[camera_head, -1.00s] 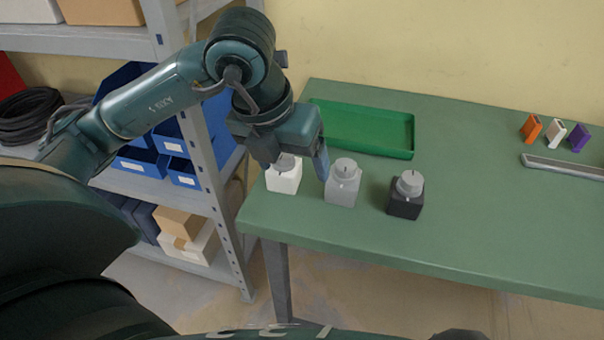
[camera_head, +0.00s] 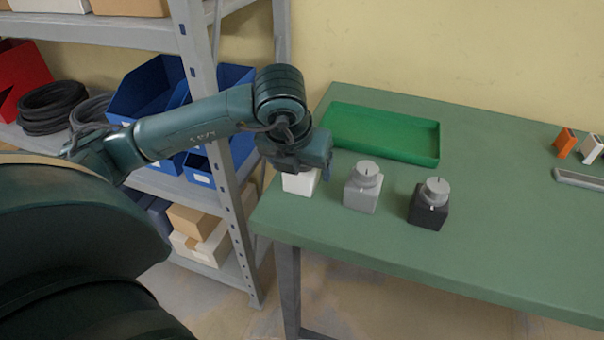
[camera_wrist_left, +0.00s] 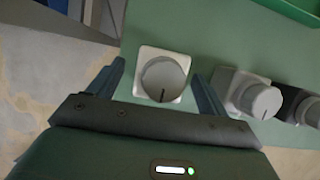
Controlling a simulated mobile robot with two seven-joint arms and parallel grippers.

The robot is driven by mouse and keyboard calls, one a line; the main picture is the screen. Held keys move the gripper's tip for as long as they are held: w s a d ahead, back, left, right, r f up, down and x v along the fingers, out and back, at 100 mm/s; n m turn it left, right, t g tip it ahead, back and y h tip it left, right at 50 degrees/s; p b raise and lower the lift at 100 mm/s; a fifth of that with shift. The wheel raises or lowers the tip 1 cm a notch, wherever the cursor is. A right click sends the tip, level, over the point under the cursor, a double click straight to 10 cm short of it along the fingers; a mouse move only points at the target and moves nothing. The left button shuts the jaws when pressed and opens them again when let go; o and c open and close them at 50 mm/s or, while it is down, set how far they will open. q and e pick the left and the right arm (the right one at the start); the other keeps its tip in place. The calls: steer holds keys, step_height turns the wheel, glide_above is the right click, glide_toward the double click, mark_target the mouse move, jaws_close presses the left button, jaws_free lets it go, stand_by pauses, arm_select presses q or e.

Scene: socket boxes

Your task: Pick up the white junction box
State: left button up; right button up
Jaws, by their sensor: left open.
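The white junction box (camera_head: 300,182) stands on the green table near its left end. My left gripper is directly over it and hides its top in the head view. In the left wrist view the white box (camera_wrist_left: 145,91) has a round grey knob (camera_wrist_left: 162,79) and sits between the two open fingers of my left gripper (camera_wrist_left: 163,85), with a gap on either side. Whether the fingers reach down around it is hard to tell. My right gripper is not in view.
A grey box (camera_head: 360,197) and a black box (camera_head: 427,212), each with a grey knob, stand to the right. A green tray (camera_head: 385,160) lies behind them. Orange (camera_head: 565,143) and white (camera_head: 592,149) pieces stand far right.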

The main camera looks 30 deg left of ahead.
arm_select(q)
steer(key=shift+x, duration=0.95)
steer(key=shift+r, duration=0.1)
steer(key=c, duration=1.2)
steer(key=shift+o, duration=0.2)
